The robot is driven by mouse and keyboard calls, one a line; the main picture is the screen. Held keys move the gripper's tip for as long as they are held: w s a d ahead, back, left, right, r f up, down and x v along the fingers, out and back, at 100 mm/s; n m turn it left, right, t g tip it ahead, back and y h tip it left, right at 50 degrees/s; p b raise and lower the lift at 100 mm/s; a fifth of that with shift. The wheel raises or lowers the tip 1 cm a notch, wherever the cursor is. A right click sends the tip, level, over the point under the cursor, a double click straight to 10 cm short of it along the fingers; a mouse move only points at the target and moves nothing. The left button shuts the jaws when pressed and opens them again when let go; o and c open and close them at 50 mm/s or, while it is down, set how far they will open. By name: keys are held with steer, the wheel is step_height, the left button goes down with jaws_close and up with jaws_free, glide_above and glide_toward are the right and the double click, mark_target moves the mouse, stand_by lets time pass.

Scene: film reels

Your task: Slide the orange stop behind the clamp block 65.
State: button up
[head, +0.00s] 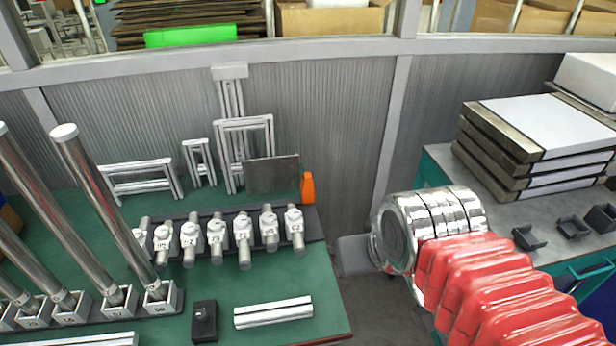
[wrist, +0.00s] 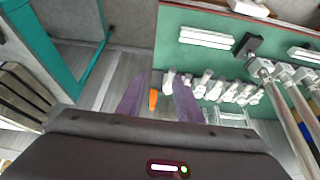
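The orange stop (head: 307,188) stands at the right end of a row of clamp blocks, by the back right of the green bench. It also shows small in the wrist view (wrist: 153,99). Several white clamp blocks (head: 242,229) holding short metal rods sit in a row on a dark rail (head: 310,221). Their labels are too small to read surely, so I cannot tell which is 65. In the wrist view my gripper (wrist: 160,77) has its two purple fingers spread, with nothing held. The stop appears between them, at a distance beyond the fingers.
Tall steel tubes (head: 104,205) stand in numbered bases at the bench's left. A black box (head: 204,321) and white bars (head: 273,312) lie in front. Behind stand white frames (head: 245,150) and a grey plate (head: 271,175). A grey counter (head: 555,235) with stacked slabs (head: 540,130) is at right.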

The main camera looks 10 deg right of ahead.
steer(key=w+r+g, duration=0.1)
steer(key=w+r, duration=0.4)
steer(key=w, duration=0.9)
steer(key=w+r+g, duration=0.2)
steer(key=w+r, duration=0.3)
steer(key=w, duration=0.9)
steer(key=w+f+g, duration=0.1)
steer(key=w+f, duration=0.5)
steer(key=w, duration=0.8)
steer(key=w+f+g, duration=0.1)
steer(key=w+f, duration=0.5)
steer(key=f, duration=0.6)
steer(key=shift+w+a+g, duration=0.2)
steer(key=shift+w+g, duration=0.1)
steer(key=shift+f, duration=0.1)
